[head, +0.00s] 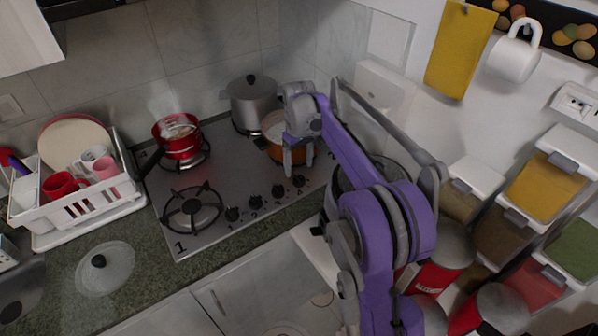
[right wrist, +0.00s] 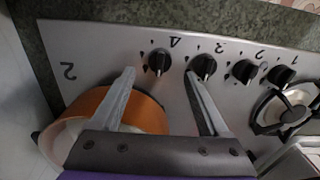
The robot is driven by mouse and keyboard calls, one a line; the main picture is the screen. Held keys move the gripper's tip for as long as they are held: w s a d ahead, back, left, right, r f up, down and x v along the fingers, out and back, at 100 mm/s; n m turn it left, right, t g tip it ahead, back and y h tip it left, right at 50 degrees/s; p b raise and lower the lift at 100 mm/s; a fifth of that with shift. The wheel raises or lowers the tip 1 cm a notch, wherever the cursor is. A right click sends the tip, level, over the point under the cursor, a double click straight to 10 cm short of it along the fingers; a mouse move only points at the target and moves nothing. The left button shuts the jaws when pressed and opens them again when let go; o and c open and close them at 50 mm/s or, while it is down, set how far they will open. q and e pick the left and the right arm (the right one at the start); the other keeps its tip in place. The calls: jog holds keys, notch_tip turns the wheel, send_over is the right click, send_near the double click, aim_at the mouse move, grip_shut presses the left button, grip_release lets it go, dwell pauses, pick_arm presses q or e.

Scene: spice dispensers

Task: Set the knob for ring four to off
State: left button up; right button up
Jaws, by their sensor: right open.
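The stove (head: 225,165) has a row of black knobs on its front strip. The knob for ring four (head: 298,181) is the rightmost in the head view; in the right wrist view it is the leftmost knob (right wrist: 159,61), with an upside-down 4 beside it. Its exact setting is hard to read. My right gripper (head: 298,168) is open and empty just behind this knob. In the right wrist view its fingertips (right wrist: 160,74) lie either side of the knob's line, apart from it. My left gripper is not in view.
An orange pot (right wrist: 148,112) stands under and beside my right gripper. The ring three knob (right wrist: 204,67) is close to one fingertip. A red pot (head: 180,145) and a grey lidded pot (head: 252,105) stand on the stove. A dish rack (head: 95,210) is at the left.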

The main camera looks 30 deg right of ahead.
aim_at(299, 177)
notch_tip(299, 177, up, 6)
jog(key=shift+r, duration=0.25)
jog(key=shift+a, duration=0.1)
dwell(0.4)
jog(key=s+a+t, duration=0.3)
jog(key=s+a, duration=0.7)
jog(key=s, duration=0.4)
jog(key=s+a+f+m+t, duration=0.1)
jog(key=s+a+f, duration=0.4)
jog(key=s+f, duration=0.5)
jog(key=s+t, duration=0.1)
jog(key=s, duration=0.3)
jog(key=shift+f+t, duration=0.2)
jog(key=shift+t, duration=0.1)
